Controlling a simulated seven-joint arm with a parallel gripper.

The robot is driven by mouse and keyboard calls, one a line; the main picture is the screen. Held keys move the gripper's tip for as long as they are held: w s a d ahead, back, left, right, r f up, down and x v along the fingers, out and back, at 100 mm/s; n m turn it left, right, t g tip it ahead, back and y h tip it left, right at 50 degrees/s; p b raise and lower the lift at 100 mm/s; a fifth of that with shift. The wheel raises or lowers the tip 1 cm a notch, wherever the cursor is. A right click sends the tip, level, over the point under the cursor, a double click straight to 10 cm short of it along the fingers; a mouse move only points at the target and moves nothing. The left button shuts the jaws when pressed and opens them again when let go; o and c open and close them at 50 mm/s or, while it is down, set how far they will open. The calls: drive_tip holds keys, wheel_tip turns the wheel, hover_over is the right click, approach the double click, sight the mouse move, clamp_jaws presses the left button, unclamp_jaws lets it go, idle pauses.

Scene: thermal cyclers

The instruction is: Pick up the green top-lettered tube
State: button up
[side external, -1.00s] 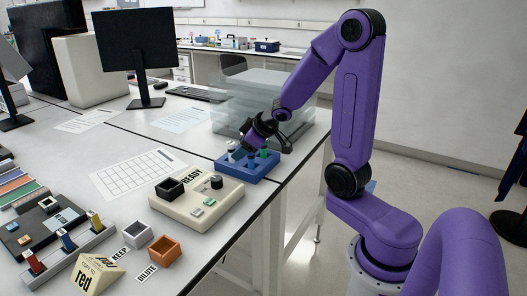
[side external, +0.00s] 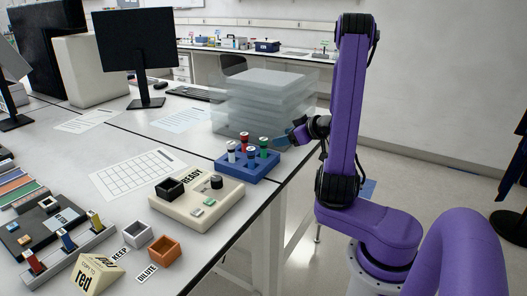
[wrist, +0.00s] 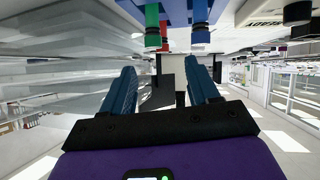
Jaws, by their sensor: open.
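The green tube (side external: 263,148) stands upright in the blue rack (side external: 247,171) at the table's right edge. A red tube (side external: 244,140), a white tube (side external: 231,155) and a blue tube (side external: 251,155) stand in the same rack. Lettering on the tubes is too small to read. My gripper (side external: 285,138) is open and empty, to the right of the green tube and apart from it. In the wrist view the tubes hang upside down at the top, with the green tube (wrist: 152,25) beyond the spread fingers of my gripper (wrist: 160,66).
Clear stacked boxes (side external: 262,100) stand just behind the rack. A cream device (side external: 197,200) with a black block and knob lies in front of it. Small open boxes (side external: 164,249) and a strip of colored pieces sit at front left. The table edge runs close beside the rack.

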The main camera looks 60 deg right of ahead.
drive_tip(key=m+t, duration=0.1)
drive_tip(key=m, duration=0.1)
approach(267, 141)
drive_tip(key=shift+h, duration=0.3)
drive_tip(key=shift+x, duration=3.1)
drive_tip(key=shift+a+x, duration=0.15)
drive_tip(key=shift+x, duration=1.2)
drive_tip(key=shift+a+x, duration=0.1)
drive_tip(key=shift+x, duration=1.25)
drive_tip(key=c, duration=1)
